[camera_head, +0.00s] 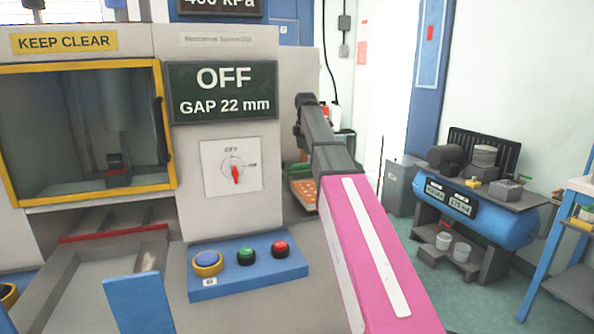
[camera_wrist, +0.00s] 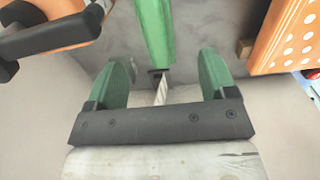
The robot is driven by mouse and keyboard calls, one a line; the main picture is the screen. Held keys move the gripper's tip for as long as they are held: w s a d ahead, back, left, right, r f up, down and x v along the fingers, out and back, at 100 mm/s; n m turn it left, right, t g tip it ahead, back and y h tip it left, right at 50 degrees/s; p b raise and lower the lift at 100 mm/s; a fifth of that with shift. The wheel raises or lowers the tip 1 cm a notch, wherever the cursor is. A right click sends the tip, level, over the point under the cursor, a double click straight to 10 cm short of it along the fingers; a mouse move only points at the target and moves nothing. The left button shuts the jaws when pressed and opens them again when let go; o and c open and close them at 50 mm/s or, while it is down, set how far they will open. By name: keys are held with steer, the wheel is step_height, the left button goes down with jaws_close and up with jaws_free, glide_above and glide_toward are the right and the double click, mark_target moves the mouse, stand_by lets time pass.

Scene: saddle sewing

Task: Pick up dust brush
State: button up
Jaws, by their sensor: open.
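In the wrist view my gripper (camera_wrist: 165,64) is open, its two green fingers apart. A green tapered piece (camera_wrist: 153,28) comes in from the top edge and ends between or beyond the fingers, with a dark collar and a twisted metal stem (camera_wrist: 161,90). It may be the dust brush, but no bristles show, so I cannot tell. I cannot tell whether the fingers touch it; a gap shows on both sides. In the head view my pink and grey arm reaches past the machine's right side, and the gripper does not show clearly.
An orange perforated block (camera_wrist: 290,38) lies at the wrist view's right; a black tool with orange parts (camera_wrist: 45,32) is at upper left. The machine (camera_head: 230,120) stands close left of my arm. A blue compressor (camera_head: 475,215) stands on the right, with open floor in front.

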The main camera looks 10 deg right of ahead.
mark_target(304, 171)
step_height(304, 171, down, 5)
steer(key=shift+f, duration=0.1)
steer(key=shift+w+f, duration=0.15)
steer(key=shift+f, duration=1.25)
steer(key=shift+w+f, duration=0.15)
steer(key=shift+f, duration=1.25)
steer(key=c, duration=1.1)
